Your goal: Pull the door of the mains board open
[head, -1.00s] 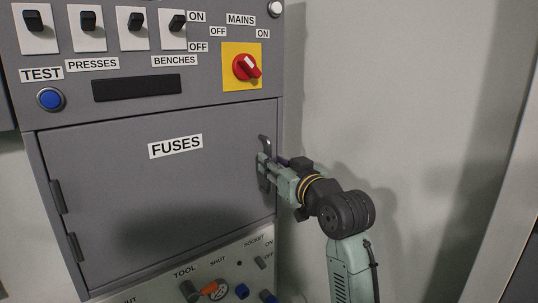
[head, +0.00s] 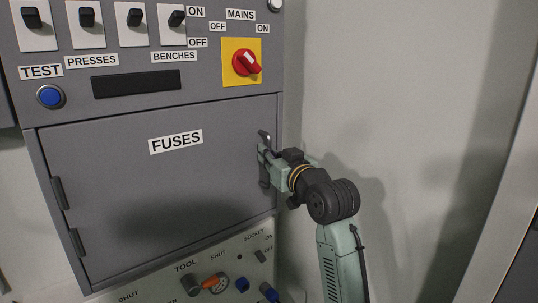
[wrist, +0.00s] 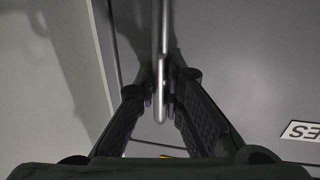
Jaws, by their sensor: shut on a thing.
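The grey door (head: 130,200) of the mains board carries a FUSES label and has its hinges on the left side. It looks shut, flush with the board. A dark upright handle (head: 264,139) stands near its right edge. My gripper (head: 264,160) is at the handle, shut on it. In the wrist view the handle (wrist: 161,60) is a vertical bar running between the two fingers (wrist: 160,105). The fingers hide part of the handle in the head view.
Above the door are several black switches, a blue TEST button (head: 50,97) and a red MAINS rotary switch (head: 245,63) on a yellow plate. Below is a panel with an orange TOOL knob (head: 214,283). A bare wall (head: 400,110) stands to the right.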

